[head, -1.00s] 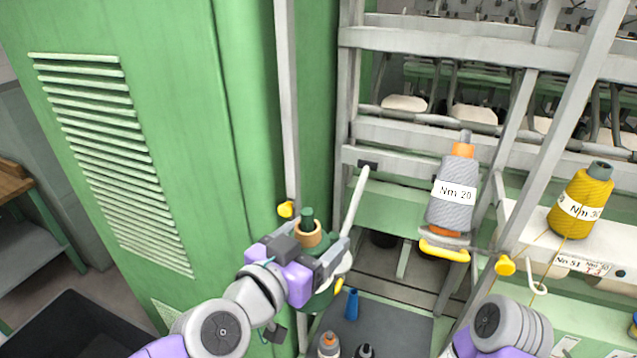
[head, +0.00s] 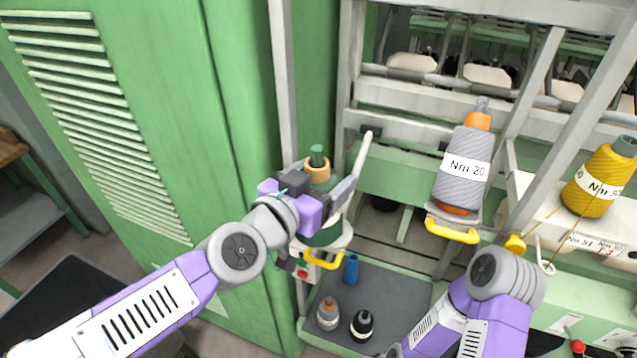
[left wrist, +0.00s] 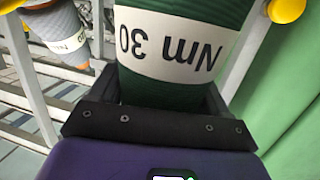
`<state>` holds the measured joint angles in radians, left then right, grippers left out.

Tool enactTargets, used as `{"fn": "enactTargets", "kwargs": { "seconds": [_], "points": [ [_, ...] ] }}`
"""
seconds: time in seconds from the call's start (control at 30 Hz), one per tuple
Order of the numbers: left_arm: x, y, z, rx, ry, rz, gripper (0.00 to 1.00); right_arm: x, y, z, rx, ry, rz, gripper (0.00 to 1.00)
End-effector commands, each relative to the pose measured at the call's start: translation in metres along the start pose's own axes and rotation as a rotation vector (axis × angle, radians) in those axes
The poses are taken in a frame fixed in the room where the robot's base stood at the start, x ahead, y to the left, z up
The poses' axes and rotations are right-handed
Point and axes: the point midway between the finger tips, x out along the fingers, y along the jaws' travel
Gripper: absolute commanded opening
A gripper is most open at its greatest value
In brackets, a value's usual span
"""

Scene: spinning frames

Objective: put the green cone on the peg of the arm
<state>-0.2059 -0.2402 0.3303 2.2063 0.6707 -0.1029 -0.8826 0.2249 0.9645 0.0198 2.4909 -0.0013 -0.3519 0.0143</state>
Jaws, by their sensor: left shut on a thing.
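My left gripper (head: 325,190) is shut on the green cone (head: 325,232), which stands about upright with its narrow green top and an orange ring showing above the jaws. In the left wrist view the green cone (left wrist: 185,88) fills the space between the fingers, its "Nm 30" label upside down. Just below the cone in the head view is an arm with a pale plate and a yellow handle (head: 323,260). Its peg is hidden, and I cannot tell whether the cone rests on the plate. My right gripper is out of sight beyond my right wrist.
A grey "Nm 20" cone (head: 464,170) stands on another yellow-handled arm (head: 452,233). A yellow cone (head: 602,183) is at the right. A grey tray (head: 395,300) holds a blue tube (head: 351,270) and two small bottles. The green cabinet (head: 170,120) stands close at left.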

Motion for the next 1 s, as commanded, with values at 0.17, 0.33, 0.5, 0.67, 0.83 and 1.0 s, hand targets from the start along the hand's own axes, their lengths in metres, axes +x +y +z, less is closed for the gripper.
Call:
{"fn": "enactTargets", "kwargs": {
  "seconds": [0.17,0.33,0.5,0.67,0.83,1.0],
  "points": [
    [0.012,-0.002,-0.002,0.001,0.003,0.001,0.04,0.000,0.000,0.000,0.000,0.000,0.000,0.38],
    [0.024,-0.004,-0.003,0.000,0.002,0.000,0.04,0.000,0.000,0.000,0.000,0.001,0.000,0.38],
    [0.035,-0.006,-0.004,0.001,0.002,0.001,0.04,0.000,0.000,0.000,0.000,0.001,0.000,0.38],
    [0.046,-0.009,-0.004,0.000,0.002,0.000,0.04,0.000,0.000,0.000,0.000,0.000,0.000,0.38],
    [0.057,-0.011,-0.006,0.000,0.003,-0.001,0.04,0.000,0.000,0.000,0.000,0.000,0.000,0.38],
    [0.068,-0.013,-0.007,0.000,0.003,0.000,0.04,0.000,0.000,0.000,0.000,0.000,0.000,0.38]
  ]
}}
